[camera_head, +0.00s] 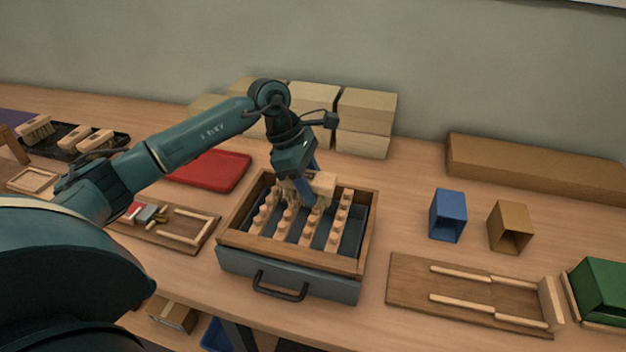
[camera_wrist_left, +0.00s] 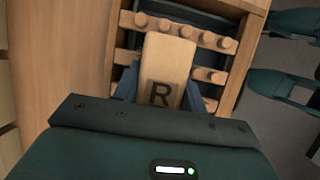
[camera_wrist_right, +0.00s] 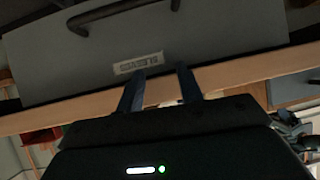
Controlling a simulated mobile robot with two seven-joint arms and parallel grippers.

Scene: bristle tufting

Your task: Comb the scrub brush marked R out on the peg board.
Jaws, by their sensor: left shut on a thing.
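The scrub brush marked R (camera_wrist_left: 166,62) has a pale wooden back with a dark R in the left wrist view. My left gripper (camera_head: 308,190) is shut on it. In the head view the brush (camera_head: 323,182) is at the back part of the peg board (camera_head: 300,235), among the pegs. Its bristles are mostly hidden, so I cannot tell how deep they sit. The peg board has rows of round wooden pegs in a wood-rimmed grey box with a front handle. My right gripper (camera_wrist_right: 160,92) shows only in the right wrist view, fingers apart and empty, near the table's front edge.
More brushes lie on a black tray (camera_head: 70,149) at the far left. A red tray (camera_head: 209,168) and stacked pale blocks (camera_head: 366,110) are behind. Blue (camera_head: 447,214) and brown (camera_head: 509,226) bins and a railed wooden board (camera_head: 410,285) stand to the right.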

